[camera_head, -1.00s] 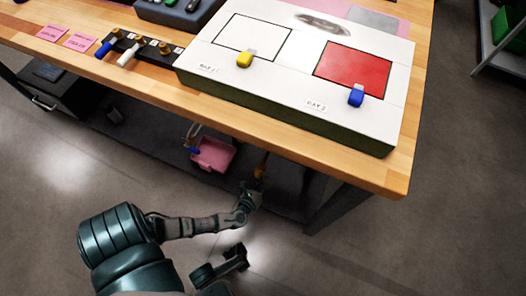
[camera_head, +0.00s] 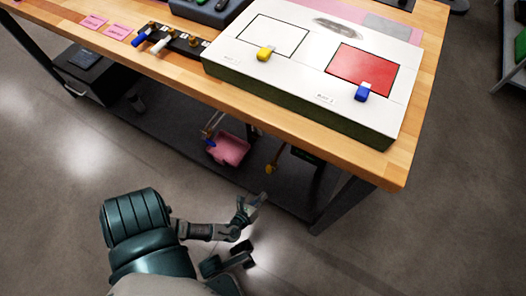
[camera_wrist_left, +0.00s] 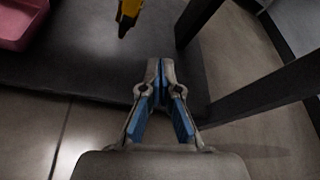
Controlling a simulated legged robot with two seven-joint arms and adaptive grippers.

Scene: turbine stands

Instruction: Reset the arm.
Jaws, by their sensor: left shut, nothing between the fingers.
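My left gripper (camera_head: 258,200) is low in front of the wooden workbench, above the floor and the edge of the lower shelf. In the left wrist view its two blue-padded fingers (camera_wrist_left: 166,78) are together at the tips with nothing between them. The left forearm is folded back close to my body. My right gripper is out of view.
Below, a pink bin (camera_head: 228,150) and a yellow-tipped tool (camera_head: 271,169) are near the gripper. A bench leg (camera_head: 343,205) stands to the right.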

